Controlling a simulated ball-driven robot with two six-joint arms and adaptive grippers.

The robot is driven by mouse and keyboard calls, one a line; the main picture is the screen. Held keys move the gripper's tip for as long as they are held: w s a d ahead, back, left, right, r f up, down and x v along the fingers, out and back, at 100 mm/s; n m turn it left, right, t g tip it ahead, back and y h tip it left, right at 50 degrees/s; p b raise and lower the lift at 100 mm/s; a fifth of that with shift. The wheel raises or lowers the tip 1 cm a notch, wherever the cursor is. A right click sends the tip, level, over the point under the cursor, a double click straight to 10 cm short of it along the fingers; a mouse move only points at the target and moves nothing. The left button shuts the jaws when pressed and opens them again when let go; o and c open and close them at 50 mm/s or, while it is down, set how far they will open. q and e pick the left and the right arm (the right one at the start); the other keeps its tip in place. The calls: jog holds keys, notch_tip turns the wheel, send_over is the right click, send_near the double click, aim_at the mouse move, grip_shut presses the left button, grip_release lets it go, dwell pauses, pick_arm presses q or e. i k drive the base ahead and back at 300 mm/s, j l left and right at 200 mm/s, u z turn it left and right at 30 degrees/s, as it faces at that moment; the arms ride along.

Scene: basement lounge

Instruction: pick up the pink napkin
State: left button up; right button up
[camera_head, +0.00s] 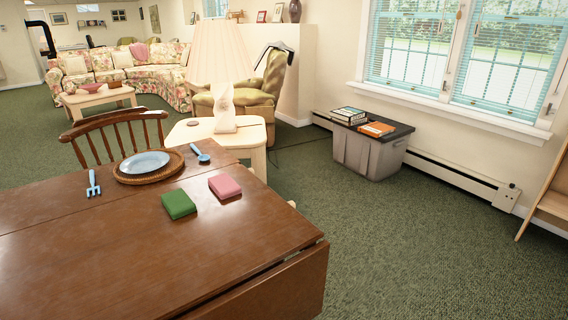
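The pink napkin (224,186) is a small folded block lying flat on the brown wooden table (120,260), near its right far edge. A green folded block (178,204), much like it in shape, lies just to its left and a little nearer, with a small gap between them. Neither of my grippers shows in the head view, and nothing touches the pink napkin.
A blue plate (144,163) on a woven mat (125,178), a blue fork (93,184) and a blue spoon (200,153) lie on the table. A wooden chair (118,127) and a lamp (224,60) stand behind. The table's front is bare; carpet (420,240) is open at right.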

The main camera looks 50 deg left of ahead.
aim_at(225, 186)
jog(key=i+u, duration=0.15)
jog(key=i, duration=0.35)
jog(key=i+l+u, duration=0.1)
jog(key=i, duration=0.35)
jog(key=i+u, duration=0.2)
jog(key=u, duration=0.2)
jog(key=i+l+u, duration=0.1)
jog(key=u, duration=0.25)
jog(key=i+l+u, duration=0.15)
jog(key=u, duration=0.25)
jog(key=i+l+u, duration=0.2)
jog(key=u, duration=0.15)
